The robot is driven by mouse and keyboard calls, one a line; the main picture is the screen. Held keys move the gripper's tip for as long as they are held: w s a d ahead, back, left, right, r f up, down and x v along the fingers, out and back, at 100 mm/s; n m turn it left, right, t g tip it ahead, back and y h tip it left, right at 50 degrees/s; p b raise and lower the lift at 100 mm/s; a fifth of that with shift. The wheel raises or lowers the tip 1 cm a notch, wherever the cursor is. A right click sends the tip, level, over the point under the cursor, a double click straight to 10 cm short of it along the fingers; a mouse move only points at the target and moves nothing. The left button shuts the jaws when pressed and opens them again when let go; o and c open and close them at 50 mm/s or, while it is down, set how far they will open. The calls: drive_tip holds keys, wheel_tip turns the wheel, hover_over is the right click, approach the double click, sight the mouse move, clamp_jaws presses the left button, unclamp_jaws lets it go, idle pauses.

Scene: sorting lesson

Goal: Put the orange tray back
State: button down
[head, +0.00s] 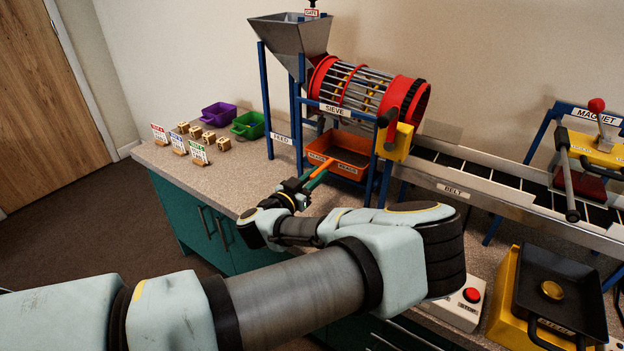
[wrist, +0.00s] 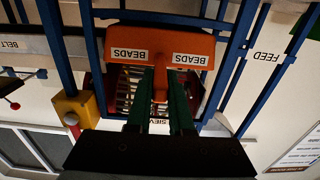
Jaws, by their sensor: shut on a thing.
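The orange tray (head: 333,163), with two BEADS labels on its front, is below the red-ended sieve drum (head: 360,90), between the legs of the blue frame (head: 268,100). The tray's labelled front also shows in the wrist view (wrist: 160,33). My gripper (head: 312,178) is at the front of the tray, its green fingers shut on the tray's orange handle. In the wrist view my gripper (wrist: 160,100) has one finger on each side of this handle. The tray's underside and back are hidden, so I cannot tell whether it is fully seated.
The belt (head: 470,180) runs off to the right of the frame. A purple bin (head: 218,114) and a green bin (head: 248,125) stand at the left, near small wooden blocks (head: 196,132) and cards. A red-button box (head: 462,300) and a black pan (head: 560,290) are at the lower right.

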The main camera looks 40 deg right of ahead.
sight(326, 167)
drive_tip(key=shift+b+x, duration=0.3)
drive_tip(key=shift+x, duration=1.9)
drive_tip(key=shift+f, duration=0.4)
drive_tip(key=c, duration=0.7)
unclamp_jaws()
drive_tip(key=shift+c, duration=0.2)
drive_tip(key=b+v, duration=0.2)
drive_tip(key=v, duration=0.8)
drive_tip(key=shift+a+b, duration=0.3)
drive_tip(key=shift+a, duration=0.05)
